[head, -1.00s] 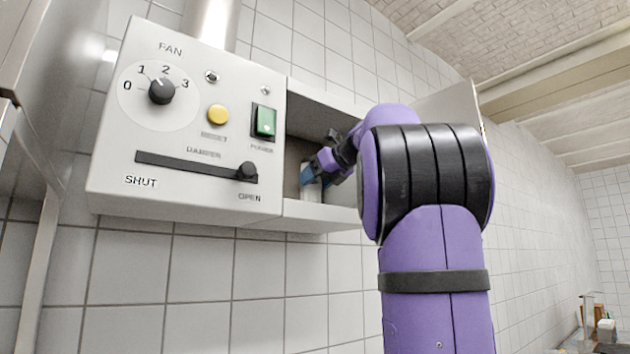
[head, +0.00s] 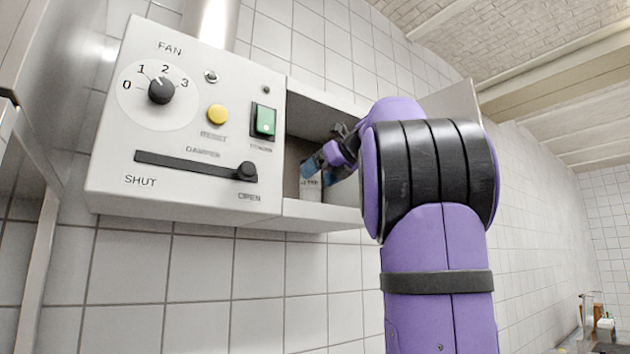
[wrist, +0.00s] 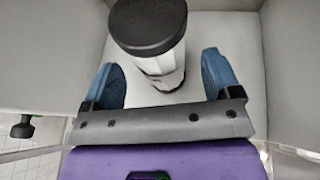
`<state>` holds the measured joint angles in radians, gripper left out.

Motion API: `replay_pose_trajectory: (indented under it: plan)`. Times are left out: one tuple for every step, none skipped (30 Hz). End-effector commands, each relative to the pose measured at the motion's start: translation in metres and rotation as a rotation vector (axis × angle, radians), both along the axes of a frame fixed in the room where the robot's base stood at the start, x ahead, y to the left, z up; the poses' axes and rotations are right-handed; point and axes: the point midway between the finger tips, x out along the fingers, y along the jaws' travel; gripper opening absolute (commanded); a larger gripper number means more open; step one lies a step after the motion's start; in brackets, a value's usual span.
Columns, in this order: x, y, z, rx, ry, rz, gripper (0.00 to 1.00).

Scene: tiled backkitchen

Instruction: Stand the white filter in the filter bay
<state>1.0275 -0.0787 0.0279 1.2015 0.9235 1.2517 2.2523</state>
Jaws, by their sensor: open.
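The white filter (wrist: 160,66), with a wide black cap on its end, is inside the open filter bay (wrist: 235,45) in the wrist view. It appears to stand upright on the bay floor, cap up. In the head view its pale lower part (head: 311,187) shows below my fingers. My gripper (wrist: 161,78) is open, with one blue finger on each side of the filter and visible gaps between. In the head view my gripper (head: 319,170) reaches into the bay, and my arm hides the bay's right part.
The control panel (head: 180,125) with fan knob, yellow button, green switch and damper slider is directly left of the bay. The bay's raised front lip (head: 320,215) and side walls are close around my gripper. An open door panel (head: 455,105) stands at right.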

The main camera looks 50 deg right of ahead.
Motion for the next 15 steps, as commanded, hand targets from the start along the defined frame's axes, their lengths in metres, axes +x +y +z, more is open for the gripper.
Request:
replay_pose_trajectory:
  plan:
    - [-0.009, 0.001, 0.005, -0.002, -0.002, -0.001, 0.84]
    - [-0.015, 0.001, 0.007, -0.002, -0.001, -0.001, 0.84]
    - [-0.023, 0.001, 0.010, -0.002, -0.001, -0.001, 0.84]
    - [-0.029, 0.001, 0.012, -0.001, 0.000, -0.002, 0.84]
    - [-0.034, 0.001, 0.014, -0.001, -0.001, -0.002, 0.84]
    - [-0.042, 0.002, 0.017, -0.001, -0.001, -0.002, 0.84]
    - [-0.047, 0.002, 0.020, -0.001, -0.001, -0.002, 0.84]
    - [-0.052, 0.002, 0.022, -0.001, -0.001, -0.001, 0.84]
    - [-0.059, 0.002, 0.025, -0.002, -0.001, -0.001, 0.84]
    - [-0.063, 0.003, 0.026, -0.001, 0.000, -0.001, 0.84]
    - [-0.068, 0.003, 0.028, -0.001, 0.000, -0.001, 0.84]
    - [-0.073, 0.003, 0.030, -0.001, 0.000, -0.002, 0.84]
    - [-0.076, 0.003, 0.032, 0.000, 0.000, 0.000, 0.84]
    - [-0.079, 0.003, 0.033, 0.000, 0.000, 0.000, 0.84]
    - [-0.083, 0.003, 0.034, 0.000, -0.001, -0.001, 0.84]
